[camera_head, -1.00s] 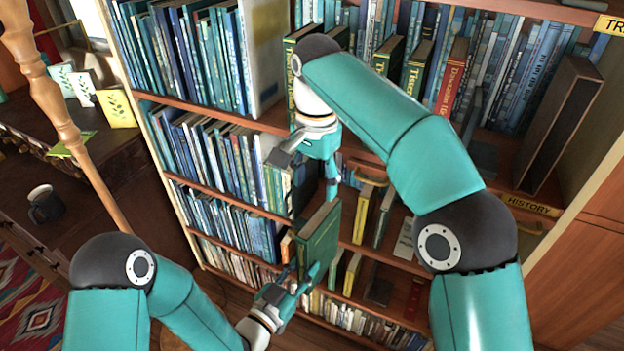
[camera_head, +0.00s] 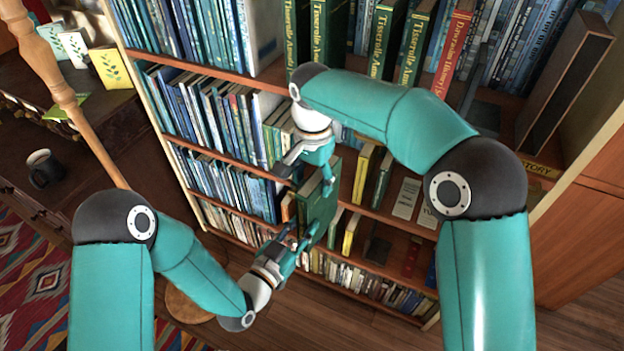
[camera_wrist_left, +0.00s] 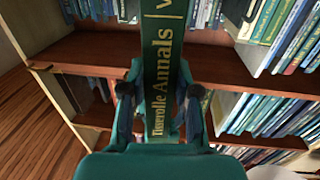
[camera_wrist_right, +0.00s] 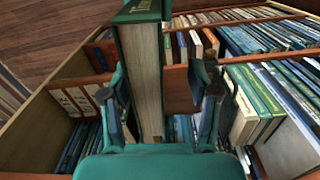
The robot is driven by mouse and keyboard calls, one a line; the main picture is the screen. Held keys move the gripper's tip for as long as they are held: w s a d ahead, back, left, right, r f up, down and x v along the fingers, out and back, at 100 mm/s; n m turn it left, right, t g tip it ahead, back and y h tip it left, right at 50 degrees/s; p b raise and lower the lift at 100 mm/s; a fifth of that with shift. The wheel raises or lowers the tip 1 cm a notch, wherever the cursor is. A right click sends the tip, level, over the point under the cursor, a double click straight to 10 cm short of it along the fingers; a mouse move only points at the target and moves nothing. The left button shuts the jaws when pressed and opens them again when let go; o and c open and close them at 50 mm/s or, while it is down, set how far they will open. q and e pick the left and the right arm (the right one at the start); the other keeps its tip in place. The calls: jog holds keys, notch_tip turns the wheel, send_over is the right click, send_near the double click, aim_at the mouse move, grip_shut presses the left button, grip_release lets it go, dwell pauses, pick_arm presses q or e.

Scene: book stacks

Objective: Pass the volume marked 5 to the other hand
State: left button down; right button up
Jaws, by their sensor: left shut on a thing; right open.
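A green book (camera_head: 322,205) with gold lettering is held in my left gripper (camera_head: 297,241), whose fingers clasp the lower part of its spine. My right gripper (camera_head: 306,177) is open at the book's upper end. In the right wrist view the book's page edges (camera_wrist_right: 143,80) stand between the open fingers (camera_wrist_right: 162,95), closer to the left finger. Whether a finger touches it, I cannot tell.
A full bookcase stands behind both grippers, its upper shelf holding similar green volumes (camera_head: 330,30) and a red book (camera_head: 454,48). An empty dark box (camera_head: 565,80) stands at the right. Wood floor lies below.

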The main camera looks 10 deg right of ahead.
pick_arm(q)
jog(key=shift+r, duration=0.15)
pick_arm(e)
jog(key=shift+f, duration=0.2)
jog(key=c, duration=0.7)
pick_arm(q)
jog(key=shift+s+d, duration=0.1)
jog(key=shift+d, duration=0.05)
pick_arm(e)
jog(key=shift+a, duration=0.15)
grip_shut()
pick_arm(q)
jog(key=c, duration=0.8)
grip_release()
jog(key=shift+o, duration=0.2)
jog(key=shift+a, duration=0.2)
